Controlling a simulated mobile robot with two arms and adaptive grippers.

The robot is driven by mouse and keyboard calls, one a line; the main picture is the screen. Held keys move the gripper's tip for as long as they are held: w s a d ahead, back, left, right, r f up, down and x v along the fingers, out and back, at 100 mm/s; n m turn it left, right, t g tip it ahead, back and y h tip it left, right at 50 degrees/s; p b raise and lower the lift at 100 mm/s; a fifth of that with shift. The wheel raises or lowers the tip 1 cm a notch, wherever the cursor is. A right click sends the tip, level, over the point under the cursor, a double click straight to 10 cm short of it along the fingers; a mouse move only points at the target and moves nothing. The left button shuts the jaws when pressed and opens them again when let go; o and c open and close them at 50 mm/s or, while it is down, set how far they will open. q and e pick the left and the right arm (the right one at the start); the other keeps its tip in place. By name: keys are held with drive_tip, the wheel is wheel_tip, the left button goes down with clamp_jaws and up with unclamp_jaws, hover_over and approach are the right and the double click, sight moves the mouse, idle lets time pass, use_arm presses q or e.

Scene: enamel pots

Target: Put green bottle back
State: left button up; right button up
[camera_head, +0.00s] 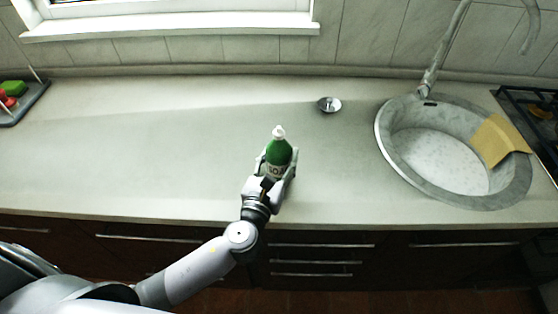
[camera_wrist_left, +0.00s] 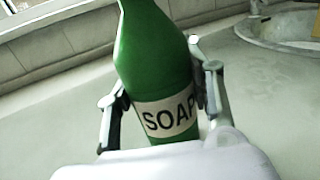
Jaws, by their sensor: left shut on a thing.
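The green bottle (camera_head: 279,153) has a white cap and a pale label reading SOAP. It stands about upright over the counter (camera_head: 150,150), near the middle of the head view. My left gripper (camera_head: 277,172) is shut on the bottle, with one finger on each side. In the left wrist view the green bottle (camera_wrist_left: 157,60) fills the middle, between the fingers of the left gripper (camera_wrist_left: 160,95). The bottle's base is hidden, so I cannot tell whether it touches the counter. My right gripper is not in view.
An oval sink (camera_head: 440,155) with a faucet (camera_head: 430,80) and a yellow cloth (camera_head: 498,140) on its rim is at the right. A small metal strainer (camera_head: 329,104) lies behind the bottle. A dark tray (camera_head: 33,97) sits far left. The counter's left and middle are clear.

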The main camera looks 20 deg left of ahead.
use_arm(q)
drive_tip(key=shift+f, duration=0.2)
drive_tip(key=shift+f, duration=0.15)
drive_tip(key=o, duration=1.4)
